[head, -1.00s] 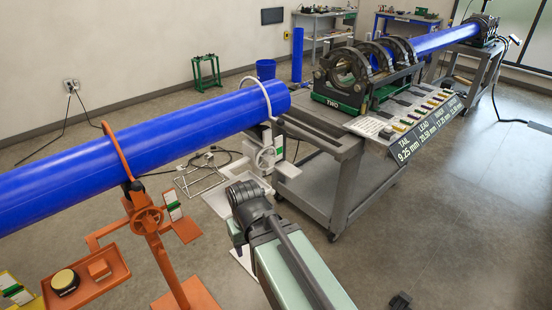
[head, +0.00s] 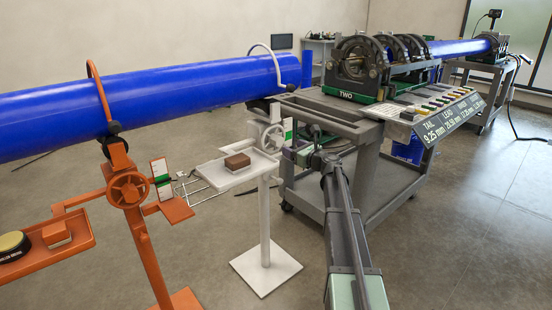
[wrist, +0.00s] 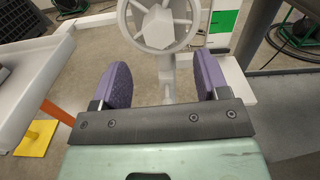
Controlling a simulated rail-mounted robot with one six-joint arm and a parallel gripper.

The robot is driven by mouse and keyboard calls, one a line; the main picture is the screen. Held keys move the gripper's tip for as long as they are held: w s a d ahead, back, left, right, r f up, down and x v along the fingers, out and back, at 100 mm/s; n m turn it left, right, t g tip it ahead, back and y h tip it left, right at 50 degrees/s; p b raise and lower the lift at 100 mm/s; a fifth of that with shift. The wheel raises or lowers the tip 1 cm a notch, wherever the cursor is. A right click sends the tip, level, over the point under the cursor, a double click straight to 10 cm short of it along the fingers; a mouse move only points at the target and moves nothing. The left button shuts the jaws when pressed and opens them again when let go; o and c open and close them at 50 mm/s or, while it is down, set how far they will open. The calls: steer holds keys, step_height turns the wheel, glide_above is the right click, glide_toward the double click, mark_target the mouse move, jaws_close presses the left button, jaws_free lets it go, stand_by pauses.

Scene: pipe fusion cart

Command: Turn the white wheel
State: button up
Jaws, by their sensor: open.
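The white wheel (head: 272,138) sits on a white stand (head: 264,230) under the end of the blue pipe (head: 200,90).
An orange stand (head: 135,200) with its own orange wheel holds the pipe at left. A white tray (head: 222,176) with a brown block juts left from the white stand. The grey cart (head: 350,180) with the clamp machine stands close at right. Open floor lies in front.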

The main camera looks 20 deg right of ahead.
mark_target(275, 139)
steer(key=x, duration=1.1)
steer(key=shift+s+a+r, duration=0.1)
steer(key=shift+c, duration=0.5)
steer(key=c, duration=1.2)
jaws_close()
